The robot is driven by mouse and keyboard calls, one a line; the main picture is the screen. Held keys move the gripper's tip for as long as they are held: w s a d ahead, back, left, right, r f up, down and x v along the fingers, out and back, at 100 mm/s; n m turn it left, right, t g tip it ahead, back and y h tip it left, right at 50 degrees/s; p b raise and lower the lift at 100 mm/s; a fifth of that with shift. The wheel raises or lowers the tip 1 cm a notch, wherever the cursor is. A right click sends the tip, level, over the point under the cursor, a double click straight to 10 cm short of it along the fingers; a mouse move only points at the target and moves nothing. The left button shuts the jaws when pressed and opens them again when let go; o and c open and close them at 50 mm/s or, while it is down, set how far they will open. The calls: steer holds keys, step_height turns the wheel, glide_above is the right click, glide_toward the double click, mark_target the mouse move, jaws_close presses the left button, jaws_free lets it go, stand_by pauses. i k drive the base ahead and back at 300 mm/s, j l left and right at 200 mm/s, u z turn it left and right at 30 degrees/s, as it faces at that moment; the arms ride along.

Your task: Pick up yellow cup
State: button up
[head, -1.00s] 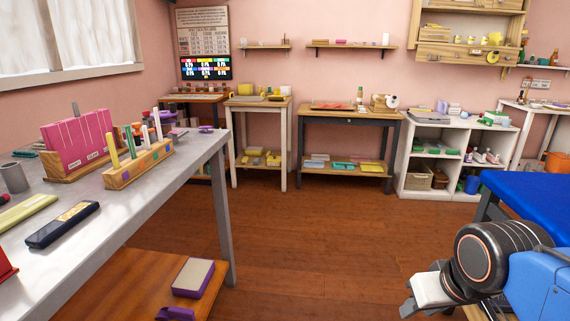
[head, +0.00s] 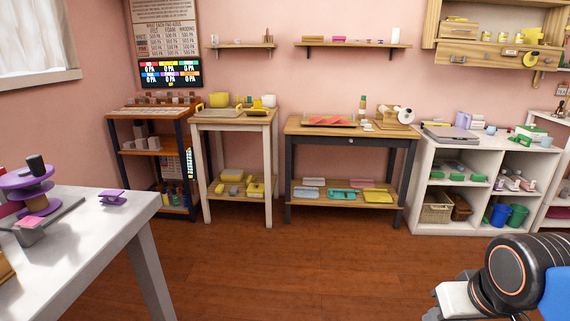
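A yellow cup-like vessel (head: 218,100) stands on the top of the small white-legged table (head: 232,118) at the back wall; it is too small to be sure it is a cup. A smaller yellow item (head: 199,107) is at the table's left edge. My gripper (head: 440,304) shows only in part at the lower right, far from that table. Its fingertips are partly cut off by the picture's edge, so I cannot see whether it is open or shut.
A dark-legged desk (head: 345,131) and a white shelf unit (head: 462,180) stand to the right along the wall. A dark-blue-framed shelf (head: 150,150) stands left. A grey table (head: 100,215) fills the lower left. The wooden floor (head: 290,265) ahead is open.

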mark_target(258, 103)
steer(key=i+l+u, duration=0.1)
steer(key=i+u, duration=0.35)
steer(key=i, duration=1.3)
